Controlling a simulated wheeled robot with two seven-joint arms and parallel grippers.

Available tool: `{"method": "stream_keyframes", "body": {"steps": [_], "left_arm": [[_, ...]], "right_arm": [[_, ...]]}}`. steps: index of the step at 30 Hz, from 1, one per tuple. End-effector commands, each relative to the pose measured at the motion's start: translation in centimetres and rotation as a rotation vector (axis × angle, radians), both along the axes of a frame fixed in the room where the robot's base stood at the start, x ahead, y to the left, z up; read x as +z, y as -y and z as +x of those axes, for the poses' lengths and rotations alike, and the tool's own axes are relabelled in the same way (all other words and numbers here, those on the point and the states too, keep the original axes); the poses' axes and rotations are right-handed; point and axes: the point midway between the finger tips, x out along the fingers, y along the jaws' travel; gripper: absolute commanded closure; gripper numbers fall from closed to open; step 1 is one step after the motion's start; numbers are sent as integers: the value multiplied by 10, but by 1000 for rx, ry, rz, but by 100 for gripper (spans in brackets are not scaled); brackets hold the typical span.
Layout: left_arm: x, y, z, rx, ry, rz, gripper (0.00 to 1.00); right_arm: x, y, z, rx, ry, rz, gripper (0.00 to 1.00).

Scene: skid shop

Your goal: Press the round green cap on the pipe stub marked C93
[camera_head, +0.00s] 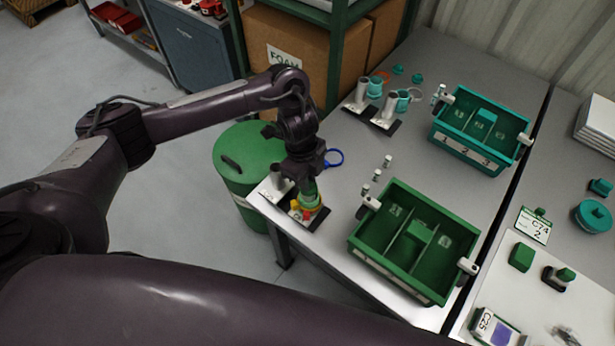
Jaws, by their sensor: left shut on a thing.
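My left gripper (309,182) points down at the near left corner of the metal table (345,180). It is shut on a green round piece (311,195), which looks like the green cap. The cap is over a dark base plate (314,223) at the table edge, with small yellow and red parts around it. A grey pipe stub (274,182) stands just left of the gripper. The gripper hides much of the cap, so I cannot tell how it sits on a stub. I cannot read a C93 mark. My right gripper is not in view.
A green divided bin (365,255) stands right of the gripper, with a teal bin (440,135) farther back. Pipe stubs with teal parts (387,108) stand at the back. A blue ring (334,158) shows beside the gripper. A green drum (240,155) stands left of the table.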

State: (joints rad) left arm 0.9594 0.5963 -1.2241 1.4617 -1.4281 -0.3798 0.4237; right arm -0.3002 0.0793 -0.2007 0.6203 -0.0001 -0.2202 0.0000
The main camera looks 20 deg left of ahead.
Motion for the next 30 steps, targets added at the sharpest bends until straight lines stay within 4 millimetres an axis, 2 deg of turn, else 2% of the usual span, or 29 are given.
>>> {"method": "stream_keyframes", "body": {"steps": [30], "left_arm": [[-10, 0, 0, -1, 0, 0, 100]], "right_arm": [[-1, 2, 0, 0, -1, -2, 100]]}}
